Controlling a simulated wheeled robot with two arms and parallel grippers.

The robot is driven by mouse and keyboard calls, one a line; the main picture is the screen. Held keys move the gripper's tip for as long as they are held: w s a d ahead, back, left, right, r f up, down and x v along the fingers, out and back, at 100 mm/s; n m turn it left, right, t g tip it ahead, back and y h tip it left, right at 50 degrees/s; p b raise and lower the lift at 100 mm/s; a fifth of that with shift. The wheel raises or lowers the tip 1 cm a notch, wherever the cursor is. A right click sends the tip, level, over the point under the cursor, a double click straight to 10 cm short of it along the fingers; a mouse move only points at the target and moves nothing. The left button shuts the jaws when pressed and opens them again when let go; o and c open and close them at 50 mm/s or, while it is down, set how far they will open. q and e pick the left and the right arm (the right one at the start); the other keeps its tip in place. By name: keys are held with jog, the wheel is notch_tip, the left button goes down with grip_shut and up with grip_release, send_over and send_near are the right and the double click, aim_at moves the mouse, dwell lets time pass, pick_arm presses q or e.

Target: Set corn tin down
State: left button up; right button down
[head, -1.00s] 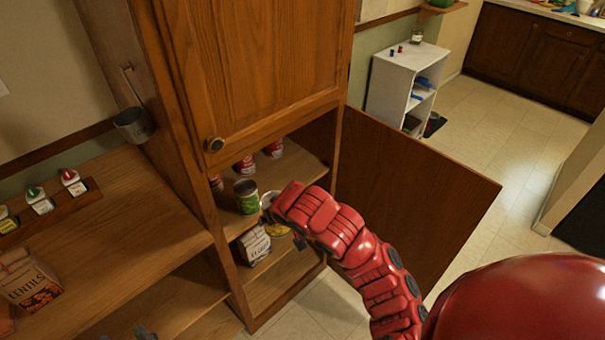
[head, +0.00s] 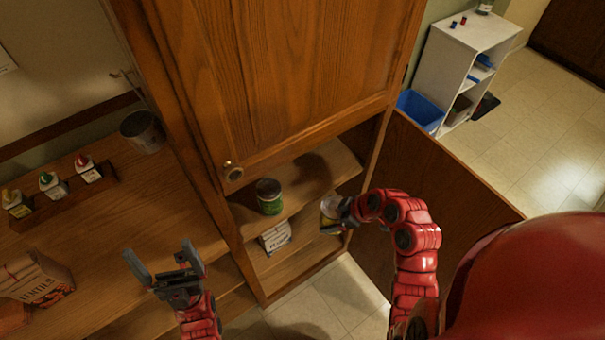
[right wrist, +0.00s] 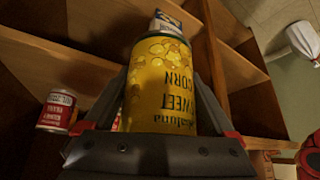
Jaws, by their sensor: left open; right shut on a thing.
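The corn tin (right wrist: 160,88) is yellow with "sweet corn" lettering, upside down in the right wrist view. My right gripper (right wrist: 165,118) is shut around its sides. In the head view the corn tin (head: 328,210), partly hidden by my right gripper (head: 342,213), is held at the right side of the open cabinet's mouth, near shelf height. Whether it touches a shelf cannot be told. My left gripper (head: 165,265) is open and empty, left of the cabinet, over the wooden counter shelving.
A green tin (head: 270,197) stands on the cabinet's upper visible shelf, and a flour bag (head: 276,236) on the shelf below. A red-labelled tin (right wrist: 56,112) shows in the right wrist view. The open cabinet door (head: 445,190) is right of my right arm. A lentils bag (head: 40,277) is left.

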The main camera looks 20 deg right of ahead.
jog(key=w, duration=0.4)
jog(key=w+b, duration=0.1)
jog(key=w, duration=0.4)
jog(key=w+b, duration=0.1)
jog(key=w, duration=0.3)
jog(key=shift+w+a, duration=0.15)
jog(key=shift+a, duration=0.15)
jog(key=shift+w+b, duration=0.3)
jog(key=shift+w, duration=0.4)
jog(key=shift+w+a+b, duration=0.15)
jog(key=shift+w+b, duration=0.25)
jog(key=shift+w, duration=0.75)
jog(key=shift+f, duration=0.85)
jog(key=shift+s, duration=0.1)
grip_release()
